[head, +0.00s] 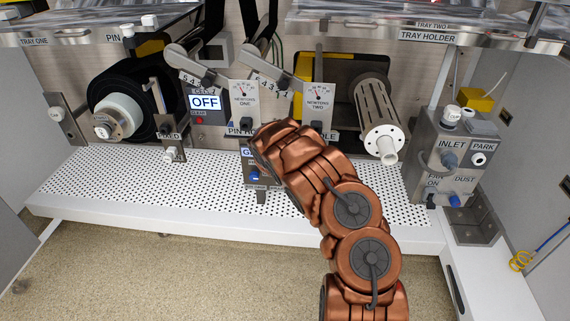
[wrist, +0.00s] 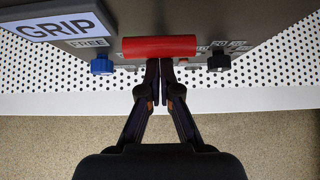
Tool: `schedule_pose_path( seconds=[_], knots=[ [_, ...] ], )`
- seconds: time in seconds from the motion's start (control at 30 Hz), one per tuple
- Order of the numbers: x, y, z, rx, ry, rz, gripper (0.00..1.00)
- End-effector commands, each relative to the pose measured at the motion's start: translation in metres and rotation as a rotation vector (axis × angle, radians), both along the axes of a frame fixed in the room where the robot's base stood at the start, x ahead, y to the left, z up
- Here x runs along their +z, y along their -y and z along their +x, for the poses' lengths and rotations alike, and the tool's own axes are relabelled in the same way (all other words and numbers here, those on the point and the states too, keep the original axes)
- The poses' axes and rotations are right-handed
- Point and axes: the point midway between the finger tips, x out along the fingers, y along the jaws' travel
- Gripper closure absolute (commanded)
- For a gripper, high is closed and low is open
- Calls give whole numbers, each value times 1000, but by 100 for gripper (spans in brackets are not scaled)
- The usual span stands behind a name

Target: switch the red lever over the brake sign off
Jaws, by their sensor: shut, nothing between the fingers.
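A red lever (wrist: 159,46) lies crosswise as a horizontal bar on the front of a grey box in the wrist view. My gripper (wrist: 160,65) is shut and empty, its fingertips together just below the middle of the lever. I cannot tell whether they touch it. No brake sign can be read in either view. In the head view my copper arm reaches to the box and hides the lever and my gripper.
On the same box, a blue knob (wrist: 102,65) sits left of the lever under a GRIP sign (wrist: 58,22), and a black knob (wrist: 219,61) sits right. A perforated white shelf (head: 110,190) runs below. An OFF display (head: 205,102) stands behind left. Carpet in front is clear.

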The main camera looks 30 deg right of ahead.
Motion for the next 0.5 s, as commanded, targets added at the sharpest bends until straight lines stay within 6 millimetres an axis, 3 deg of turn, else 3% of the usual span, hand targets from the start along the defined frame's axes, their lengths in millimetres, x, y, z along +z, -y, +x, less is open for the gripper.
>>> schedule_pose_path(
  seconds=[0.03, 0.5],
  knots=[
    [8, 3, 5, -1, 13, -7, 100],
    [21, 16, 9, -10, 32, -21, 100]
  ],
)
